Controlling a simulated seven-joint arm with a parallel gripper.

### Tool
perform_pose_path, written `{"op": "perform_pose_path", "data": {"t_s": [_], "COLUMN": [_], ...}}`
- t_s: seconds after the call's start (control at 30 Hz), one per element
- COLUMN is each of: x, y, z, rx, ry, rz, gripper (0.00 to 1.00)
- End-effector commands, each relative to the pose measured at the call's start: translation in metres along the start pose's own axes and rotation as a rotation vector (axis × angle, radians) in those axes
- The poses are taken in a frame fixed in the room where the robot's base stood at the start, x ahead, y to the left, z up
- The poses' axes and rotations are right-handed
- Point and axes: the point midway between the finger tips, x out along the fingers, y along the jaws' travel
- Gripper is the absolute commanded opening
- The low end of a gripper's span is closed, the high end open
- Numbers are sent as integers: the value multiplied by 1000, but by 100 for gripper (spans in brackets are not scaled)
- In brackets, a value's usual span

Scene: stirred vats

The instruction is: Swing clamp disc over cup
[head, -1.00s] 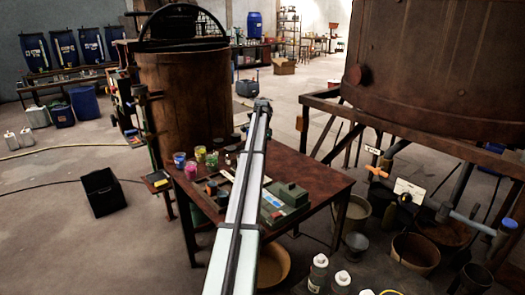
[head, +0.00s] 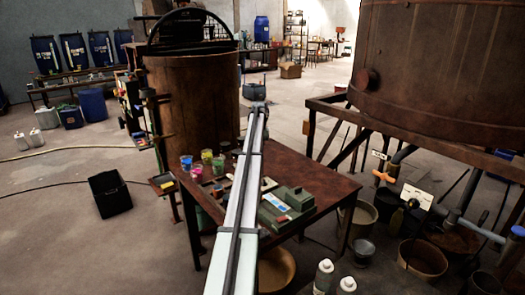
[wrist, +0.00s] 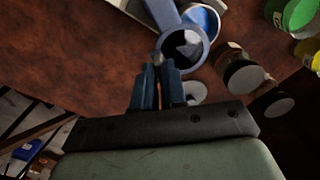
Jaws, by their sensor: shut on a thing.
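In the wrist view, the two fingers of my gripper (wrist: 158,88) are close together, with a small grey knob-like piece (wrist: 157,58) at their tips. Just ahead and to the right is a blue-grey round ring-shaped part (wrist: 184,47) with a dark and pale inside, joined to a blue-grey arm at the upper left. I cannot tell for certain whether this is the clamp disc or a holder. A cup with a bright blue inside (wrist: 207,18) sits right behind it, partly overlapped. In the head view my arm hides the gripper and these parts.
A small jar (wrist: 238,72) and a green-filled container (wrist: 290,14) stand right of the gripper. The rusty table (head: 310,172) bears a green box (head: 290,200) and several paint pots (head: 206,157) near my arm. A rusty vat (head: 190,105) stands behind.

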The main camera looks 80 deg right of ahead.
Motion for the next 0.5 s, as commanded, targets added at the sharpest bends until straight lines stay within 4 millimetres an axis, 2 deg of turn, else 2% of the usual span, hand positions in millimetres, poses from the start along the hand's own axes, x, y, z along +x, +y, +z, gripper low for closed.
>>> {"op": "perform_pose_path", "data": {"t_s": [0.2, 0.5], "x": [0, 0], "y": [-14, -27], "z": [-1, 2], "rx": [-194, -394], "ry": [0, 0], "rz": [0, 0], "gripper": [0, 0]}}
